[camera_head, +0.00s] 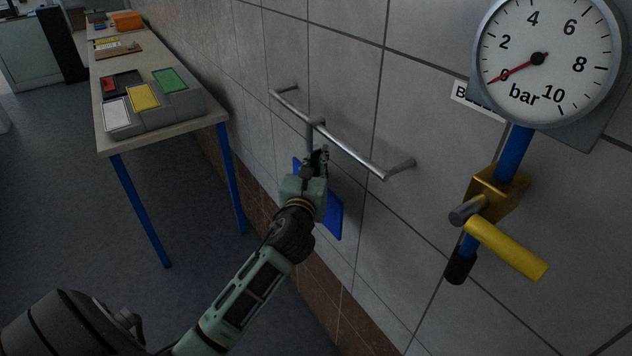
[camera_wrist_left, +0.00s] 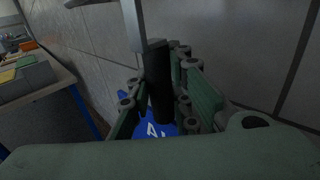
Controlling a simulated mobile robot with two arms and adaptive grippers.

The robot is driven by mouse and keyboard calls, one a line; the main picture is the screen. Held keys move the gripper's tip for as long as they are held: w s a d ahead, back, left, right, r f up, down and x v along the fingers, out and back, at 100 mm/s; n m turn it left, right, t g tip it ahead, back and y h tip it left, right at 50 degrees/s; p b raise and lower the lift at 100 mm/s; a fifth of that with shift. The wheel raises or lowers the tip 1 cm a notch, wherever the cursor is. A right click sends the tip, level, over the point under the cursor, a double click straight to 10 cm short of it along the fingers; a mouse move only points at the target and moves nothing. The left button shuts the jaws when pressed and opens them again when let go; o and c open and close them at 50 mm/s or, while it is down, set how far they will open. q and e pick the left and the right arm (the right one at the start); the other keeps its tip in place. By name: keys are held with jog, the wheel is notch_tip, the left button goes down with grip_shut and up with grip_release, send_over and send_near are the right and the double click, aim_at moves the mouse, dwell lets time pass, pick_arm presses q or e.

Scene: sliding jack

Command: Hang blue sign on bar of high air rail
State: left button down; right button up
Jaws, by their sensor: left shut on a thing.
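The blue sign (camera_head: 335,214) is mostly hidden behind my left gripper, close to the wall. My left gripper (camera_head: 319,160) is shut on the sign's dark handle (camera_wrist_left: 158,85), just below the bar of the high air rail (camera_head: 347,146). In the left wrist view my left gripper (camera_wrist_left: 160,92) has its fingers on either side of this handle. The blue sign (camera_wrist_left: 150,132) with white lettering shows below them. A grey hook stem (camera_head: 310,134) rises from the handle and meets the bar in the head view. I cannot tell whether it rests on the bar. My right gripper is not in view.
A pressure gauge (camera_head: 548,50) and a yellow-handled valve (camera_head: 506,248) on a blue pipe are on the wall to the right. A table (camera_head: 190,128) with colored sign holders stands at the left. The floor between is clear.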

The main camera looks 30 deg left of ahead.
aim_at(315, 153)
pick_arm(q)
jog(key=shift+r, duration=0.1)
notch_tip(315, 153, up, 4)
jog(key=shift+f, duration=0.2)
jog(key=v, duration=1.8)
jog(key=shift+b, duration=0.4)
jog(key=shift+f, duration=0.15)
